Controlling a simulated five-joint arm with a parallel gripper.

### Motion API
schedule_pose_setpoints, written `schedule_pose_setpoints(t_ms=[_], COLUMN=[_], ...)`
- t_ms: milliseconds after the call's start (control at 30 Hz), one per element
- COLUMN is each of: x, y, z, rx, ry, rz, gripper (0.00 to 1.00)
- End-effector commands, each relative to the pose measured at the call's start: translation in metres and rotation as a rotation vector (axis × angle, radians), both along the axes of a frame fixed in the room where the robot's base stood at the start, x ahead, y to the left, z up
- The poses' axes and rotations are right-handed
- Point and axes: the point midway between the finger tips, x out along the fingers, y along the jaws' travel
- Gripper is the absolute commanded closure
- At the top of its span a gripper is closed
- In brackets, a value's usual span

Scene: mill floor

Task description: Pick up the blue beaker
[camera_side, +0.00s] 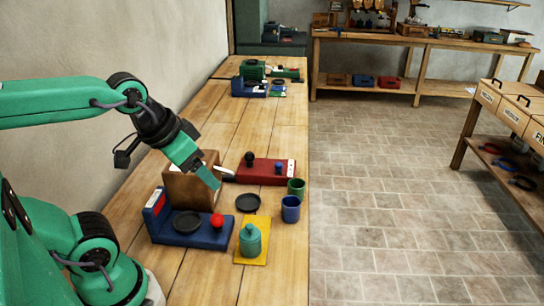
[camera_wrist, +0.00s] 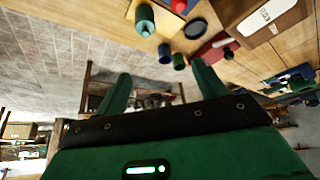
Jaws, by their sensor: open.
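The blue beaker (camera_side: 290,208) stands upright near the right edge of the wooden bench in the side view. It also shows, small, near the top middle of the wrist view (camera_wrist: 164,51). My gripper (camera_side: 214,182) is open and empty, above the bench and to the left of the beaker, in front of a brown wooden block. In the wrist view, its two green fingers (camera_wrist: 162,84) are spread apart with nothing held between them. The beaker is clear of the fingers.
A green beaker (camera_side: 296,186) stands just behind the blue one.

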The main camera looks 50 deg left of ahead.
Motion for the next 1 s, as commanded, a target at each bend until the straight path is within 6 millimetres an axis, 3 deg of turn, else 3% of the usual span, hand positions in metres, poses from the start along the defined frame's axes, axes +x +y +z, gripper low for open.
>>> schedule_pose_setpoints(t_ms=[367, 767, 1000], x=[0.021, 0.085, 0.126], y=[0.000, -0.002, -0.003], z=[0.002, -0.006, -0.023], rx=[0.040, 0.139, 0.186], ry=[0.046, 0.162, 0.232], rz=[-0.082, -0.325, -0.483], gripper=[0.29, 0.29, 0.29])
